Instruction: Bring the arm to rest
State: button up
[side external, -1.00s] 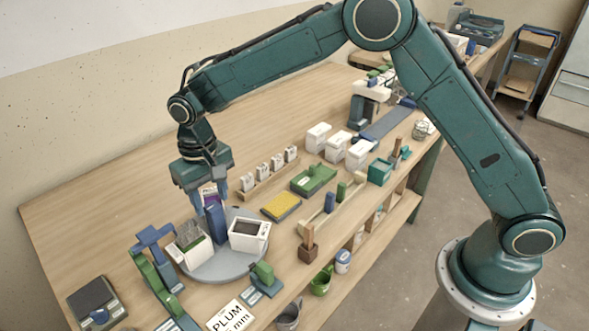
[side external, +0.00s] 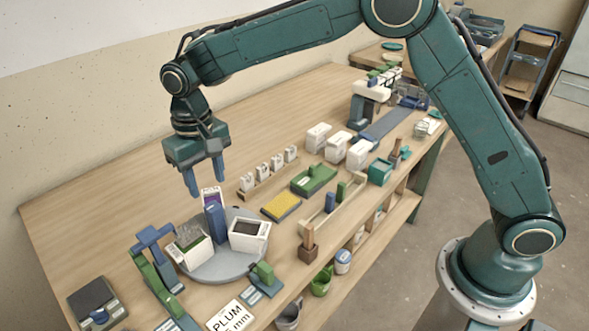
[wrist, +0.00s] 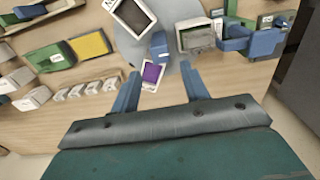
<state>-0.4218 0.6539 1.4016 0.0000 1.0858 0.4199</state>
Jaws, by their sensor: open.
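My gripper (side external: 204,178) is open, with its two blue fingers pointing down and apart. It hangs in the air above the back edge of the round grey turntable (side external: 216,268) and holds nothing. A white bucket with purple contents (side external: 209,193) stands on the turntable just below the fingers; in the wrist view the purple-topped bucket (wrist: 152,74) lies ahead of the open fingers (wrist: 163,91). A blue post (side external: 215,226) stands at the turntable's middle. Two more white buckets, one at left (side external: 191,250) and one at right (side external: 249,236), stand on it too.
A blue and green stand (side external: 150,262) rises left of the turntable. A rack of small white bottles (side external: 268,172), a yellow sponge tray (side external: 281,206) and a green box (side external: 313,179) lie to its right. The wooden table (side external: 110,185) is bare at the back left.

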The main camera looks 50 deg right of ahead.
jog(key=s+d+r+t, duration=0.3)
jog(key=s+d+r, duration=0.9)
jog(key=d+r, duration=0.2)
jog(key=s+d+t, duration=0.1)
jog(key=s+d, duration=0.3)
jog(key=s, duration=0.5)
jog(key=s+d+t, duration=0.1)
jog(key=s+d, duration=0.3)
jog(key=s, duration=0.6)
jog(key=shift+f+t, duration=0.3)
jog(key=shift+f, duration=0.15)
jog(key=shift+c, duration=0.5)
